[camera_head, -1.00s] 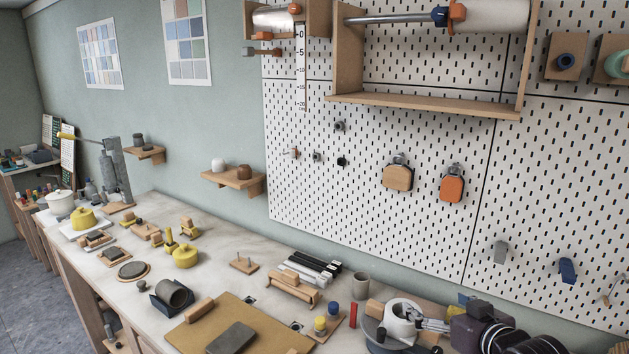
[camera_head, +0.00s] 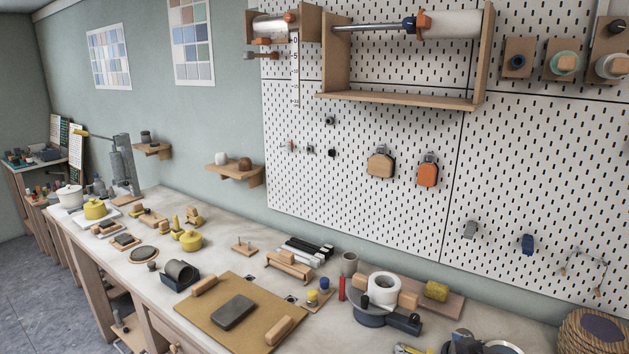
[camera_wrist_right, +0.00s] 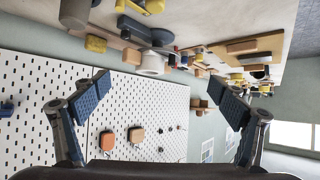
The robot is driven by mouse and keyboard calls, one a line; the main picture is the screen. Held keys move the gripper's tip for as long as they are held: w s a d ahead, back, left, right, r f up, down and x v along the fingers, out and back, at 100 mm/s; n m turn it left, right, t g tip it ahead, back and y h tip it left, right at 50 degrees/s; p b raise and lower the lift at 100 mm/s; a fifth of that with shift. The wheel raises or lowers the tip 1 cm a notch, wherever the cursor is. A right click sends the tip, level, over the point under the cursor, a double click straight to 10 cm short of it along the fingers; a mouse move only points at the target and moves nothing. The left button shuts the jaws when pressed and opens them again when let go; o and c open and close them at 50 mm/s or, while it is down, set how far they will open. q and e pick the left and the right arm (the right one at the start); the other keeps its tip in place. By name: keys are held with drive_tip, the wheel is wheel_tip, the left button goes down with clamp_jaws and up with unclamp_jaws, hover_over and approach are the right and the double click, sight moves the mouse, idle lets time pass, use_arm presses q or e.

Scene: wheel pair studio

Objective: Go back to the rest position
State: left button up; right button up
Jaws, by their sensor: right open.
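My right gripper (camera_wrist_right: 162,102) shows in the right wrist view. Its two blue-padded fingers stand wide apart, with nothing between them. Past the fingers, that view shows the pegboard (camera_wrist_right: 60,85) low and the workbench high in the picture, so the wrist is turned over. In the head view I cannot clearly make out the right gripper. My left gripper shows in neither view.
A wooden shelf (camera_head: 400,98) juts from the pegboard. Open floor (camera_head: 40,290) lies at left.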

drive_tip(key=s+a+f+g+h, duration=0.15)
drive_tip(key=s+f+g, duration=0.45)
drive_tip(key=s, duration=1)
drive_tip(key=s+a+f+g, duration=0.2)
drive_tip(key=s+f, duration=0.8)
drive_tip(key=s, duration=0.6)
wheel_tip(320, 180, down, 33)
drive_tip(key=s+g+b, duration=0.1)
drive_tip(key=s+b, duration=0.2)
drive_tip(key=b, duration=0.3)
use_arm(q)
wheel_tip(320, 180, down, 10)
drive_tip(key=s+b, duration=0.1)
drive_tip(key=b, duration=0.3)
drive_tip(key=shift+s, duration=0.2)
use_arm(e)
drive_tip(key=s+d+f+g, duration=0.1)
drive_tip(key=s+d+f, duration=0.2)
drive_tip(key=s+f, duration=1.3)
wheel_tip(320, 180, down, 4)
drive_tip(key=shift+s+r+h, duration=0.15)
drive_tip(key=shift+r+h, duration=0.05)
drive_tip(key=shift+h, duration=0.15)
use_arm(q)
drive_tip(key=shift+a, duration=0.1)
